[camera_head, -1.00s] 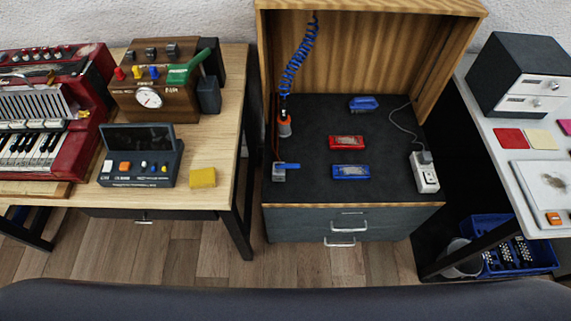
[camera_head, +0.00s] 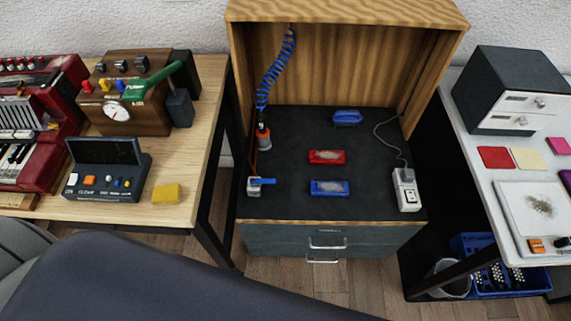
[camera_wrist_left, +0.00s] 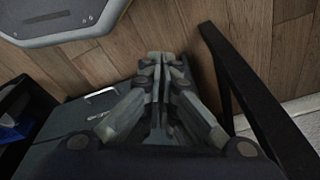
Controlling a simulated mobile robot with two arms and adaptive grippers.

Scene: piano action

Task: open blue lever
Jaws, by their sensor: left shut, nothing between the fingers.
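The blue lever (camera_head: 263,181) is a small blue handle on a pale metal valve (camera_head: 254,188) at the front left of the black worktop (camera_head: 290,210). It lies roughly level and points to the right. My left gripper (camera_wrist_left: 162,62) shows only in the left wrist view. Its fingers are together and empty, over the wooden floor beside a grey drawer front, away from the lever. The lever does not show in that view. My right gripper is in neither current view.
An orange-tipped tool (camera_head: 263,138) on a blue coiled hose stands behind the valve. A red block (camera_head: 327,157), a blue block (camera_head: 330,188) and a power strip (camera_head: 406,192) lie to the right. A wooden hood encloses the back. A wooden table (camera_head: 205,150) stands left.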

